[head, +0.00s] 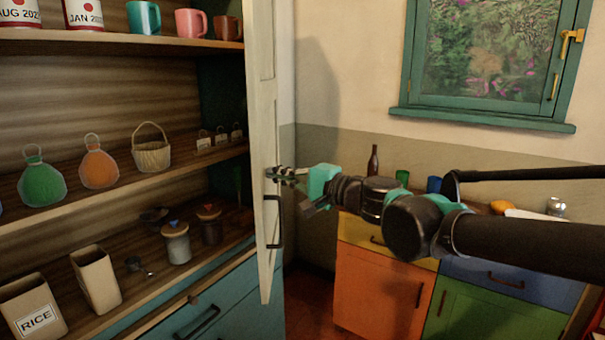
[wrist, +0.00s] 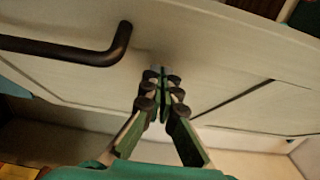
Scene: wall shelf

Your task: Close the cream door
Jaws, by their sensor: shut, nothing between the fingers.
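The cream door (head: 262,120) stands open at the right side of the shelf, seen nearly edge-on in the head view. A dark handle (head: 273,222) is on its outer face; the handle also shows at upper left in the wrist view (wrist: 75,50). My gripper (head: 272,173) is shut and empty, its fingertips at the door's outer face, above the handle in the head view. In the wrist view the fingertips (wrist: 160,75) are close to the cream panel (wrist: 215,65), beside the handle; I cannot tell whether they touch it.
The open shelf holds bottles (head: 42,180), a basket (head: 152,152), canisters (head: 176,243) and mugs (head: 191,22). Coloured cabinets (head: 380,290) with objects on top stand right of the door, beneath a green-framed window (head: 490,60). Some floor (head: 308,300) shows between door and cabinets.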

